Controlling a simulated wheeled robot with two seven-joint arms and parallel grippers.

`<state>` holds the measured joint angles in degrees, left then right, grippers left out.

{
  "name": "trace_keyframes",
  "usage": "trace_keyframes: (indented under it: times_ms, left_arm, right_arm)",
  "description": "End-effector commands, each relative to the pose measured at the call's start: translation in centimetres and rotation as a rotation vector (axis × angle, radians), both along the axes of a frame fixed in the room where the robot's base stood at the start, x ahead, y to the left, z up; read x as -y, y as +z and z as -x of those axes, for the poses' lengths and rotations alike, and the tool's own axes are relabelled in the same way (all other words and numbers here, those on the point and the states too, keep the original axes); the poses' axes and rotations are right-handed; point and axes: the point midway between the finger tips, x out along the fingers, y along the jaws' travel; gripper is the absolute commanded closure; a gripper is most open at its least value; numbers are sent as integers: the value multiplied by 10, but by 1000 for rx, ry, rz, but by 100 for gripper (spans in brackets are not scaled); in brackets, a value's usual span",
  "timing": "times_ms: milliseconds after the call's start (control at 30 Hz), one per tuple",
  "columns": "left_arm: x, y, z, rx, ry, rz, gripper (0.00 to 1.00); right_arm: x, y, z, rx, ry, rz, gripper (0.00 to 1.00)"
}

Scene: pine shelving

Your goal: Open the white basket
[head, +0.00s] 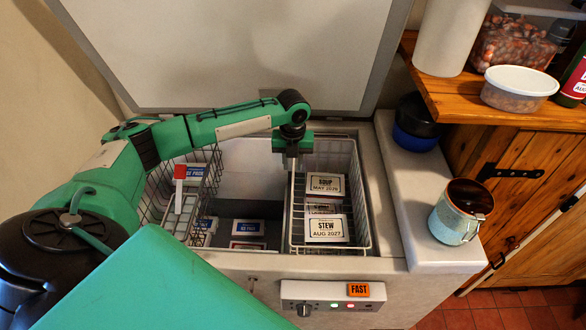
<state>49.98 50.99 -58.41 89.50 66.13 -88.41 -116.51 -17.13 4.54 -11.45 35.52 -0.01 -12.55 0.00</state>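The white wire basket (367,215) hangs in the right part of the open chest freezer. It holds white boxes labelled "SOUP MAY 2026" (326,185) and "STEW AUG 2027" (326,228). My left gripper (291,163) points down at the left rim of this basket, towards its far end. Its fingertips are small and dark here, and I cannot tell whether they are closed on the rim. My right gripper is not in view.
A dark wire basket (152,201) sits at the freezer's left, with blue-labelled packs. More boxes lie on the freezer floor. The raised lid (230,50) stands behind. A mug (458,213) and a dark blue-based container (415,125) stand on the right ledge, beside a wooden cabinet.

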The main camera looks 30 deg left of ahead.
Motion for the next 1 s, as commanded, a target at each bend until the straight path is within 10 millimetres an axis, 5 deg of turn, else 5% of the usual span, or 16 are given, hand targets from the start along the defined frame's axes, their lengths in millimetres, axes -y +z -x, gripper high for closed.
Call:
trace_keyframes:
  times_ms: [233,600,767,1000]
  left_arm:
    - [0,-32,0,-2,-1,-1,73]
    - [0,-38,0,1,-1,-1,73]
    - [0,-37,0,1,-1,-1,100]
    - [0,-37,0,1,0,-1,100]
  right_arm:
    - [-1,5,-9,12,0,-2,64]
    - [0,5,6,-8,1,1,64]
    - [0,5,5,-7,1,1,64]
    - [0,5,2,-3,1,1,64]
